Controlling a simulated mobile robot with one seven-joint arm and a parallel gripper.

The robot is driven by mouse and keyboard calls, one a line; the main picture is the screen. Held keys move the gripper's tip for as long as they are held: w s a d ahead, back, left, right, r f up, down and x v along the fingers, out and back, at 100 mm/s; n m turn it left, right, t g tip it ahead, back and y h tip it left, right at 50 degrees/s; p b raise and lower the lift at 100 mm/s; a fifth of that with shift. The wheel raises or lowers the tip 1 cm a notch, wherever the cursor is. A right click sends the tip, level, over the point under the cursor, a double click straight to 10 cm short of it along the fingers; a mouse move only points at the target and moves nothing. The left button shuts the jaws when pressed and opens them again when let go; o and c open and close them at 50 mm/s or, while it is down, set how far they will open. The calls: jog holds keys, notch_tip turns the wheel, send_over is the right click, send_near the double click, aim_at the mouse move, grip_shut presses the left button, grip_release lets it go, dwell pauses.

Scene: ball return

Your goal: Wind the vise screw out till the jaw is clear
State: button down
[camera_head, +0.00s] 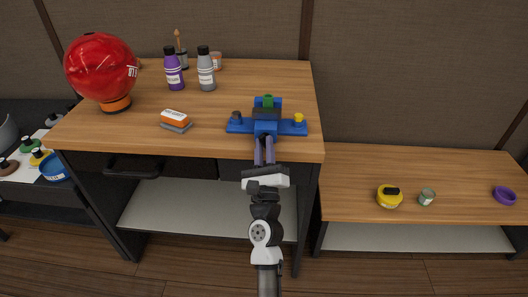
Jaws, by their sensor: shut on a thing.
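A blue vise (238,126) is mounted near the front edge of the wooden workbench, with a green part at its back. Its dark jaw area (267,113) shows in the middle of the blue body. A dark knob stands on its left side and a yellow knob on its right. My gripper (264,142) reaches up from below to the front of the vise, at the bench's front edge. Its fingers are shut on the front of the vise, where the screw handle would be. The handle and screw are hidden by the fingers, so the jaw gap cannot be told.
On the bench (240,85) stand a red ball (100,67) on an orange base, purple (173,72) and grey (206,72) bottles, and an orange-and-grey block (174,119). A lower table (440,170) at right holds a yellow tape-like item (389,199), a small can and a purple ring.

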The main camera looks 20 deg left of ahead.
jog(key=shift+d+r, duration=0.1)
jog(key=shift+r+n+g+h+p, duration=0.25)
jog(key=shift+n+g+h+p, duration=0.45)
jog(key=shift+n+g+p, duration=3)
jog(key=shift+r+n+g+h+p, duration=0.1)
jog(key=shift+r+n+h+p, duration=0.4)
jog(key=shift+n, duration=6.4)
jog(key=shift+r+n+g+h+p, duration=0.1)
jog(key=shift+n+g+h+p, duration=1.4)
jog(key=shift+n, duration=3.8)
jog(key=shift+f+g+y+p, duration=0.15)
jog(key=shift+g+y+p, duration=0.15)
jog(key=shift+y+p, duration=0.5)
